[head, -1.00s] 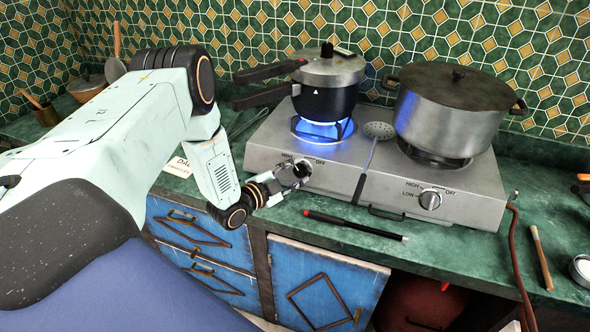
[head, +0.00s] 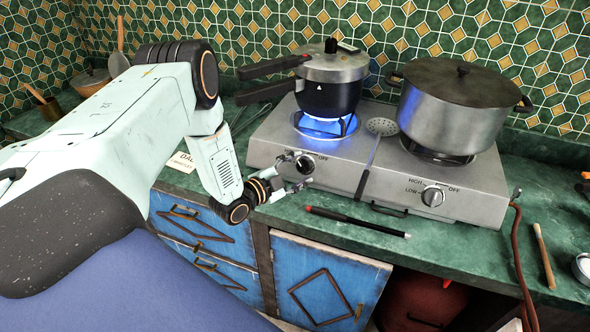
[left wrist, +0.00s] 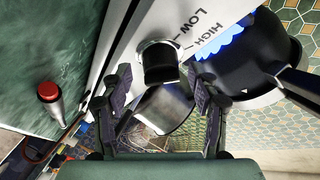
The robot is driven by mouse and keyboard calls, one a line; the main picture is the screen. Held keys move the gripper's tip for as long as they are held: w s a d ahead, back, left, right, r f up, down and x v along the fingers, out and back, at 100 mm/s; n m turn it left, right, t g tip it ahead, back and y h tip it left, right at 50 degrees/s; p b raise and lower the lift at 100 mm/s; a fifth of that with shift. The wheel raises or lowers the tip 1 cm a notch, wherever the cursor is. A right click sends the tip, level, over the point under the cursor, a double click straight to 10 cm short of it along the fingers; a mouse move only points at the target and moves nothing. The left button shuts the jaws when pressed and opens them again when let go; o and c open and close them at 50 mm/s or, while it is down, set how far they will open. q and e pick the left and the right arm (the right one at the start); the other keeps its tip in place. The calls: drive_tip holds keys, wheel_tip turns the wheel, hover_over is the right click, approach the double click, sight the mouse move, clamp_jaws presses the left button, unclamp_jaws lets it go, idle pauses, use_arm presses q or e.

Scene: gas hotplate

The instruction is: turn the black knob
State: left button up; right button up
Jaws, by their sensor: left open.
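The black knob (head: 305,165) is on the front of the left half of the gas hotplate (head: 259,152), with an OFF label to its right. In the left wrist view the knob (left wrist: 160,62) has a dark grip on a pale round base, below LOW and HIGH labels. My left gripper (head: 290,173) is open at the hotplate's front, close to the knob. In the left wrist view its two fingers (left wrist: 158,84) are spread, with the knob seen between and just beyond their tips. Contact cannot be made out. My right gripper is not in view.
A pressure cooker (head: 330,98) stands over a blue flame. A large lidded pot (head: 450,118) stands on the right burner, above a second knob (head: 432,196). A slotted spoon (head: 381,127) lies between them. A red-and-black stick (head: 355,221) lies on the green counter in front.

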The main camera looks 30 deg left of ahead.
use_arm(q)
drive_tip(key=v, duration=1.2)
idle(0.5)
drive_tip(key=s+d+f+n+g+y+b, duration=0.1)
drive_tip(key=s+d+f+n+g+b, duration=0.1)
drive_tip(key=s+d+f+n+g, duration=0.5)
drive_tip(key=s+d+f+n+g+b, duration=0.25)
drive_tip(key=s+f+n, duration=0.2)
drive_tip(key=f, duration=0.55)
drive_tip(key=s+d+f+g+y+b, duration=0.1)
drive_tip(key=s+d+f+g+b, duration=0.2)
drive_tip(key=s, duration=0.5)
drive_tip(key=s+d+f+g+b, duration=0.3)
drive_tip(key=s+f+b, duration=0.3)
drive_tip(key=s, duration=0.2)
drive_tip(key=shift+n+y+b, duration=0.3)
drive_tip(key=shift+n+y, duration=0.05)
drive_tip(key=shift+y, duration=0.05)
